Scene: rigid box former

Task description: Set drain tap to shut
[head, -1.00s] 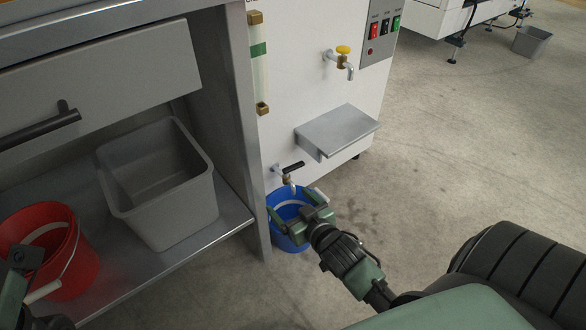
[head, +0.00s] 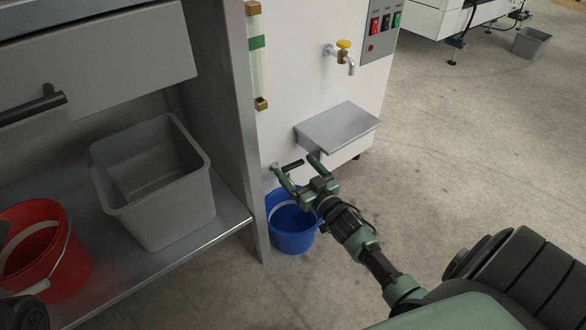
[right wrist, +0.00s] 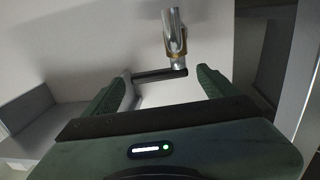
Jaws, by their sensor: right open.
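The drain tap's black lever handle (head: 293,166) shows low on the white machine, above the blue bucket. In the right wrist view the dark lever (right wrist: 160,75) lies crosswise between my right gripper's two green fingers, with the metal tap body (right wrist: 175,42) above its right end. My right gripper (head: 301,169) is open, with its fingers on either side of the lever; I cannot tell whether they touch it. The gripper hides the tap's spout in the head view. My left gripper is not clearly in view; only a dark part of mine shows at the lower left.
A blue bucket (head: 290,232) stands on the floor below the tap. A metal shelf (head: 340,125) juts out above it, and a yellow-handled tap (head: 344,45) is higher up. A grey bin (head: 160,215) and a red bucket (head: 75,262) sit on the bench shelf at left.

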